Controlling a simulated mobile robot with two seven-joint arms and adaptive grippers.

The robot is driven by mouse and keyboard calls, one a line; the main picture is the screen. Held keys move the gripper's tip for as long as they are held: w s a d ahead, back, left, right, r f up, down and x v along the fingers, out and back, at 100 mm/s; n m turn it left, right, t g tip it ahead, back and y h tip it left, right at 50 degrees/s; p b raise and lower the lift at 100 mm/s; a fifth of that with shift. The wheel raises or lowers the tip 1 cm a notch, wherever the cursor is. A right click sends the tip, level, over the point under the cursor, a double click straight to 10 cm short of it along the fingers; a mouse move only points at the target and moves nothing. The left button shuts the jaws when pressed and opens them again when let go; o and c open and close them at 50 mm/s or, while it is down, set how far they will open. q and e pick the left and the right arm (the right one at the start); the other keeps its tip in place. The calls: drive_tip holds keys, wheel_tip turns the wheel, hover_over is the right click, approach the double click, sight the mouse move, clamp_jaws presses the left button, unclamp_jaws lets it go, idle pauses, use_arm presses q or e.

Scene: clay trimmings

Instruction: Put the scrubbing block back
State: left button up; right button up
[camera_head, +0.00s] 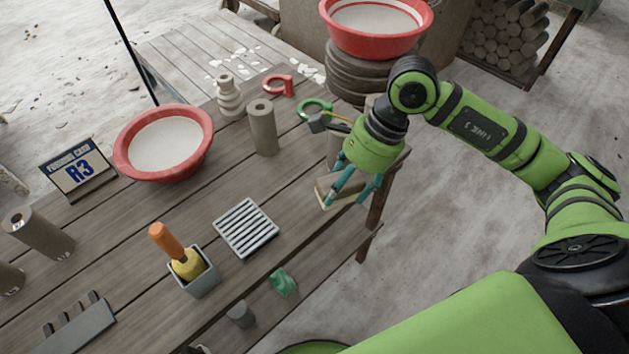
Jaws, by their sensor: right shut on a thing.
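My right gripper (345,194), with teal fingers, is shut on a flat pale tan block, which I take to be the scrubbing block (328,192). The fingers partly cover the block. It is at the right end of the wooden table; I cannot tell whether it touches the tabletop. A grey slatted rack (246,229) lies on the table to the lower left of the gripper, with nothing on it. My left gripper is not in view.
A grey cup (202,283) holds a yellow, orange-handled tool (166,240). A red-rimmed basin (125,160), clay cylinder (262,128), ribbed piece (229,97) and R3 sign (78,172) stand on the table. Another red basin (376,43) is behind. Bare planks surround the rack.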

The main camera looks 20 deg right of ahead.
drive_tip(key=w+a+f+p, duration=0.1)
drive_tip(key=w+a+f, duration=0.1)
drive_tip(key=w, duration=0.1)
drive_tip(key=w+a+f+p, duration=0.1)
drive_tip(key=w+a+f, duration=0.1)
drive_tip(key=w, duration=0.1)
drive_tip(key=w+a+f, duration=0.2)
drive_tip(key=w, duration=0.1)
drive_tip(key=shift+w+f+p, duration=0.3)
drive_tip(key=shift+w+p, duration=0.05)
drive_tip(key=shift+p, duration=0.05)
wheel_tip(320, 180, down, 4)
drive_tip(key=shift+r+p, duration=0.1)
drive_tip(key=shift+p, duration=0.5)
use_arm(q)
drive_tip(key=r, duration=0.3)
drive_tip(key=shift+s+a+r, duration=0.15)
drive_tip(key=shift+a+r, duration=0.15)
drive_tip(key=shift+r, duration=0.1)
use_arm(e)
drive_tip(key=shift+f, duration=0.2)
drive_tip(key=shift+f+b, duration=0.15)
drive_tip(key=shift+b, duration=0.15)
drive_tip(key=o, duration=1.2)
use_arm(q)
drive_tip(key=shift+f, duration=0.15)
